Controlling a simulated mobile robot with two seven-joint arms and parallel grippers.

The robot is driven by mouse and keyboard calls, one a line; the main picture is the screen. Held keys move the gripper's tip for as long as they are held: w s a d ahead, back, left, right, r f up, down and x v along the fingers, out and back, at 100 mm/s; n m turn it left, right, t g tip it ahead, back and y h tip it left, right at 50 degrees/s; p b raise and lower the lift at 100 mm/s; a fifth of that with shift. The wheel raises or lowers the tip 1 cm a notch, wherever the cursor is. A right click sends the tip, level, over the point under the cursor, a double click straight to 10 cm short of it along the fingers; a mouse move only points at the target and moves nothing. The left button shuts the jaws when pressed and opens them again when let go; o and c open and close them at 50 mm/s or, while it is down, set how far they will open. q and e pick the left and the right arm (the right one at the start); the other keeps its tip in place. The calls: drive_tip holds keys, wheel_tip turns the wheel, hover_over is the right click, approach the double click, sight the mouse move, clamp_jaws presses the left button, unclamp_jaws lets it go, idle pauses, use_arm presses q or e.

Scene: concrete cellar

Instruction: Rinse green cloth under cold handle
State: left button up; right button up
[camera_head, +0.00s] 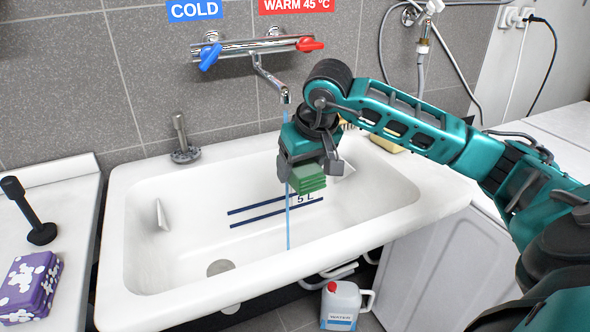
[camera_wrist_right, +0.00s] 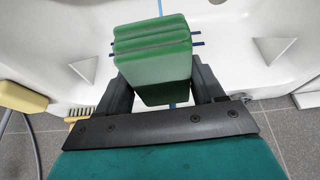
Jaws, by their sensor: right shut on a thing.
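The folded green cloth (camera_head: 308,180) is held above the sink basin (camera_head: 175,215). My right gripper (camera_head: 308,168) is shut on it; the right wrist view also shows the cloth (camera_wrist_right: 152,48) between the fingers (camera_wrist_right: 160,90). The blue cold handle (camera_head: 210,57) is tilted down and forward on the wall tap (camera_head: 250,47). The red warm handle (camera_head: 309,44) points right. A thin blue water stream (camera_head: 288,225) falls from the spout (camera_head: 284,96) along the cloth's left edge. I cannot tell whether it touches the cloth. My left gripper is out of view.
A yellow sponge-like block (camera_head: 389,143) and a brush (camera_wrist_right: 79,114) are by the sink's right side. A short grey post (camera_head: 182,140) stands on the back rim. A purple patterned block (camera_head: 30,286) lies on the left counter. A water jug (camera_head: 341,304) stands below.

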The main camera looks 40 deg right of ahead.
drive_tip(key=s+a, duration=0.4)
drive_tip(key=a, duration=0.3)
idle(0.6)
drive_tip(key=shift+r+p, duration=0.1)
drive_tip(key=shift+p, duration=0.2)
idle(0.9)
drive_tip(key=s+a+r+p, duration=0.2)
drive_tip(key=a+r, duration=0.1)
drive_tip(key=a, duration=0.1)
drive_tip(key=shift+s+a+r+p, duration=0.15)
drive_tip(key=shift+a+r+p, duration=0.05)
drive_tip(key=shift+r+p, duration=0.2)
